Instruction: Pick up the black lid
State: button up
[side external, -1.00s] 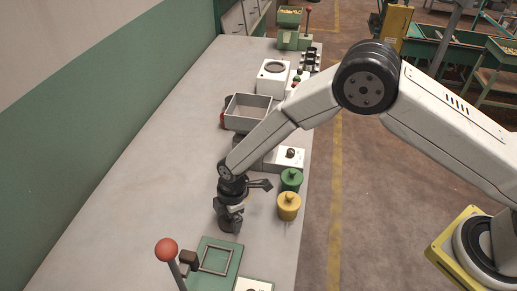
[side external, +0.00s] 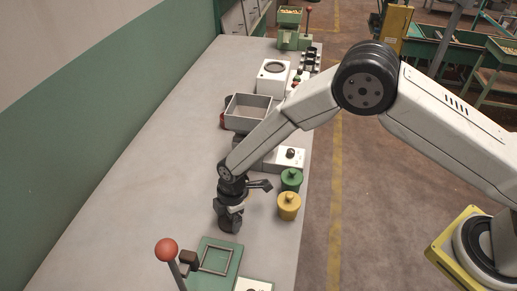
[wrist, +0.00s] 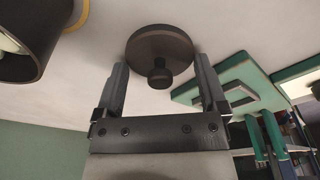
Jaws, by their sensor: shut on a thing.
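The black lid (wrist: 160,48) is a dark round disc with a small knob (wrist: 159,74), seen in the wrist view between the two fingers of my gripper (wrist: 161,75). The fingers are shut on it, one at each side of its rim. In the side external view my gripper (side external: 229,218) points down low over the grey bench, left of the yellow canister (side external: 289,207). The lid cannot be made out there from the dark gripper. I cannot tell whether the lid touches the bench.
A green canister (side external: 291,179) stands behind the yellow one. A green plate with a square frame (side external: 238,258) and a red-knobbed lever (side external: 166,250) are at the front. A grey open bin (side external: 269,119) stands farther back. The bench's left side is clear.

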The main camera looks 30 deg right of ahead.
jog(key=shift+r, duration=0.1)
jog(key=shift+r, duration=0.65)
jog(key=s+d+r, duration=0.6)
jog(key=s+r, duration=0.5)
jog(key=s, duration=0.1)
jog(key=shift+s+d+r, duration=0.15)
jog(key=shift+d+r, duration=0.1)
jog(key=shift+d, duration=0.1)
